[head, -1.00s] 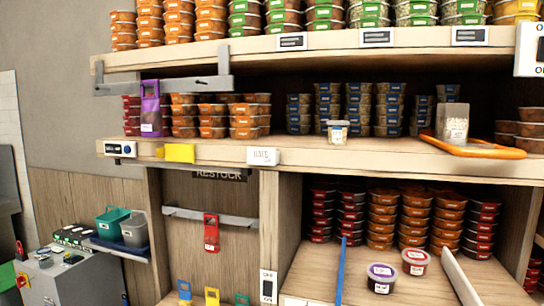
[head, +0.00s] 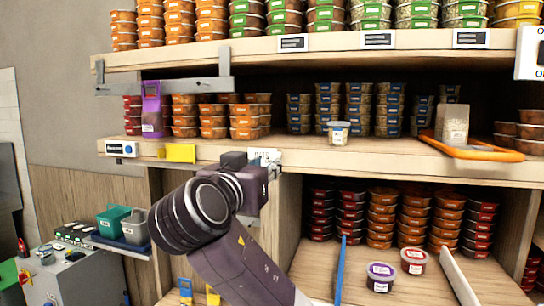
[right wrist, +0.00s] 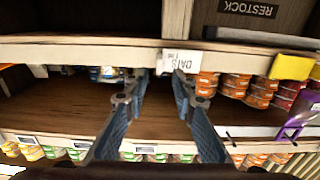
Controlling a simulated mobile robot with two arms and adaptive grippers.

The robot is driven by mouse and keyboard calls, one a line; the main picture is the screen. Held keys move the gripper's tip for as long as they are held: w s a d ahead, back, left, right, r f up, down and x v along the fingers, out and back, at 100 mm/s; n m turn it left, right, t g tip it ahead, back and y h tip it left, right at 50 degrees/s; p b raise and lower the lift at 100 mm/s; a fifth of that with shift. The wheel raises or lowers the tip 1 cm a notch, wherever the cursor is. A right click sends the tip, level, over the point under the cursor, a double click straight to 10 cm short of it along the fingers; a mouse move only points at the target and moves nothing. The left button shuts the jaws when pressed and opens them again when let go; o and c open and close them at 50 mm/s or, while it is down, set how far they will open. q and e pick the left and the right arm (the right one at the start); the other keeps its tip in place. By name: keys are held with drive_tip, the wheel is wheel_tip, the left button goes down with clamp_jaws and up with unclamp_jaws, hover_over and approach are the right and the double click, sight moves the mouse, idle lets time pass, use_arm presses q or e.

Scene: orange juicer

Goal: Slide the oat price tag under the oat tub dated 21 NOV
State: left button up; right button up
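The white oat price tag (head: 264,155) is on the front edge of the middle shelf, partly hidden behind my right gripper (head: 272,160). In the right wrist view, which is upside down, the tag (right wrist: 181,61) reads "OATS" and lies just beyond one fingertip. My right gripper (right wrist: 158,82) is open, with nothing visible between its fingers. A small clear tub (head: 338,133) with pale contents stands alone near the shelf front, right of the tag. Its label is too small to read, so I cannot confirm the date. My left gripper is not in view.
A yellow tag (head: 180,153) sits on the shelf edge to the left. A clear container (head: 452,124) stands by an orange-framed paddle (head: 478,149) to the right. Stacked tubs (head: 358,108) fill the shelf's rear; bare board lies around the lone tub.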

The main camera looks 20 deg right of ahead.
sight(262, 159)
drive_tip(key=p+x, duration=0.2)
drive_tip(key=x, duration=0.3)
drive_tip(key=shift+w+d, duration=0.1)
drive_tip(key=shift+w, duration=0.05)
clamp_jaws()
